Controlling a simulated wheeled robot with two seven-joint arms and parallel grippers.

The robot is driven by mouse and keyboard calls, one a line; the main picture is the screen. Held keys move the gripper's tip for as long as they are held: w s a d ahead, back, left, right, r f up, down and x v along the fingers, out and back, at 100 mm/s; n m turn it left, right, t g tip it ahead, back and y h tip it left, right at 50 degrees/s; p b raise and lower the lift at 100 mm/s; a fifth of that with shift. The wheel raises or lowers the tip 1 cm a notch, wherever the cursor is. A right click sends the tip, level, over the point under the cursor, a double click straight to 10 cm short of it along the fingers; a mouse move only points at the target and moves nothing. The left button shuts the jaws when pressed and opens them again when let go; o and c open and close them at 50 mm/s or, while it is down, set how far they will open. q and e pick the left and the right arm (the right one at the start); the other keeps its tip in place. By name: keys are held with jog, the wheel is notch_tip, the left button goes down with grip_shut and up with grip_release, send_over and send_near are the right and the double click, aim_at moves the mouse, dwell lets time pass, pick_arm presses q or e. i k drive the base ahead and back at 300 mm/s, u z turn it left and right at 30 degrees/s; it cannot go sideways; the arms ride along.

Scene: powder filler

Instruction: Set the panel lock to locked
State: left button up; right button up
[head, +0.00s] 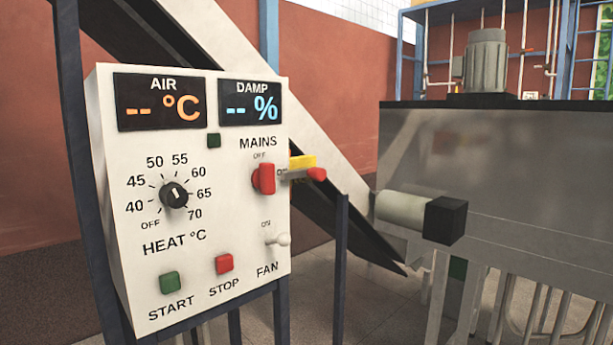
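The white control panel (225,210) stands at the left, facing me at an angle. On its right edge a grey piece with a red end (316,174) sticks out beside a yellow part (302,161). This may be the panel lock; no lock label is readable, and I cannot tell its setting. Neither of my grippers is in view.
The panel also has a HEAT dial (174,194), a green START button (169,283), a red STOP button (224,264) and a FAN toggle (279,240). Dark posts (340,270) stand below and beside it. A metal machine (500,170) with a cylinder fills the right.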

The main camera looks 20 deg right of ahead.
aim_at(316, 174)
jog(key=u, duration=0.05)
jog(key=k, duration=0.55)
jog(key=z, duration=0.9)
jog(key=i, duration=1.4)
jog(key=u, duration=0.85)
